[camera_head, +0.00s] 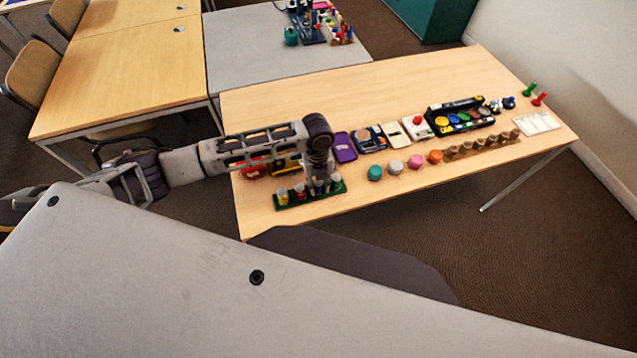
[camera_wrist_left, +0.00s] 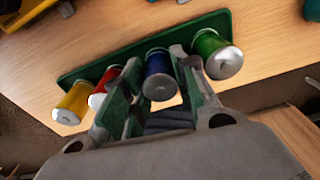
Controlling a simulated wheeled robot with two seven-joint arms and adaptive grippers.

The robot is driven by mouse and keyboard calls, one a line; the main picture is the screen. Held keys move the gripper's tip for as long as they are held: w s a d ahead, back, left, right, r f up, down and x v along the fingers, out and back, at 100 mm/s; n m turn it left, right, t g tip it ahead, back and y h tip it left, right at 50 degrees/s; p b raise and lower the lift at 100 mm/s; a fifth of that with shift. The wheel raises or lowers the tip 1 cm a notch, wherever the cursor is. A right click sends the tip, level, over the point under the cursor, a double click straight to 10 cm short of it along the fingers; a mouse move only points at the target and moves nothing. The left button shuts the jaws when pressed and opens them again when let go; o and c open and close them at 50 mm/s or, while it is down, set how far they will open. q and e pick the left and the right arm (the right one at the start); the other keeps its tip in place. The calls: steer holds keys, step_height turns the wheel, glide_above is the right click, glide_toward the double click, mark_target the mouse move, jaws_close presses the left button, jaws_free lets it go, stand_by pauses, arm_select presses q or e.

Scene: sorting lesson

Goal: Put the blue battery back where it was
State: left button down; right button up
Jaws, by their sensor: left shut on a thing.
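The blue battery (camera_wrist_left: 158,75) stands between the two fingers of my left gripper (camera_wrist_left: 155,85), which are shut on it. It is over the green holder (camera_wrist_left: 120,52), in line with the other batteries; I cannot tell whether its base is seated. The yellow battery (camera_wrist_left: 73,103) and red battery (camera_wrist_left: 103,83) are to its left, the green battery (camera_wrist_left: 217,54) to its right. In the head view my left gripper (camera_head: 319,186) points down at the green holder (camera_head: 295,202) near the table's front edge, largely hiding the blue battery. My right gripper is not in view.
On the wooden table (camera_head: 400,85), a purple case (camera_head: 344,147) and several coloured knobs, including a teal one (camera_head: 375,173), lie right of the holder. A yellow item (camera_head: 286,165) is behind my arm. The table's back half is clear.

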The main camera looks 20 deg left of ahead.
arm_select(q)
steer(key=shift+f, duration=0.1)
steer(key=c, duration=1.4)
jaws_free()
steer(key=r, duration=1.2)
steer(key=shift+w+a+r, duration=0.1)
steer(key=shift+w+a, duration=0.15)
steer(key=shift+w, duration=0.1)
